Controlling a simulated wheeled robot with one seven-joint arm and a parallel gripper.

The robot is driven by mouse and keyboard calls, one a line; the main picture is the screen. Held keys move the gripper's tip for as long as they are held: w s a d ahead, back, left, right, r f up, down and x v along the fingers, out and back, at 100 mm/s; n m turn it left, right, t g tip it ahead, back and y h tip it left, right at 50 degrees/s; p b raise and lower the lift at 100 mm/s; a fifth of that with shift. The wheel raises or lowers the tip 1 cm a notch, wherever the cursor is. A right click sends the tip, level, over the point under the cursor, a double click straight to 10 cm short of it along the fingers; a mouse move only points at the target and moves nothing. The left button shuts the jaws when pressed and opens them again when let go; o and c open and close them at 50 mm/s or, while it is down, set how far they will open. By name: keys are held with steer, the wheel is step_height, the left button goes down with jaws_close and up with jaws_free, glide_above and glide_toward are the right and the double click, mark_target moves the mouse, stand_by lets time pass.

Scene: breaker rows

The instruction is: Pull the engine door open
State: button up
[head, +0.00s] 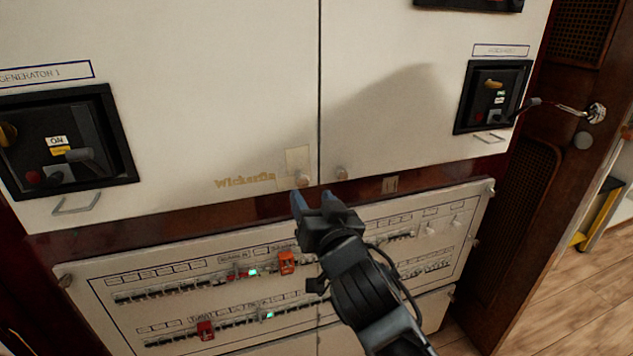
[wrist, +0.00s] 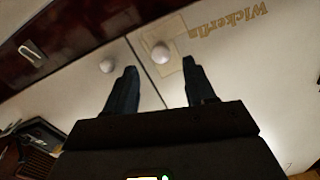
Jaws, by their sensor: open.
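Two white cabinet doors meet at a vertical seam, a left door (head: 190,100) and a right door (head: 400,110); both are shut. No label I can read says which is the engine door. The left door's round knob (head: 303,180) sits low near the seam, beside gold "Wickerlin" lettering. The right door has a similar knob (head: 341,174). My gripper (head: 314,202) is open and empty, just below the knobs in the head view. In the wrist view, the left door's knob (wrist: 160,53) lies ahead between the fingertips (wrist: 159,78), with no visible contact.
Black switch boxes are set in the left door (head: 68,145) and right door (head: 492,97). A breaker panel (head: 180,275) with several switches lies below. A brown wooden door (head: 530,180) with a metal handle (head: 570,109) stands at right. Open wooden floor (head: 560,290) shows lower right.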

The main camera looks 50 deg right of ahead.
mark_target(303, 184)
steer(key=p+x, duration=0.1)
steer(key=x, duration=0.6)
steer(key=shift+w+d, duration=0.1)
steer(key=shift+w, duration=0.05)
steer(key=shift+c, duration=0.2)
jaws_close()
stand_by(1.0)
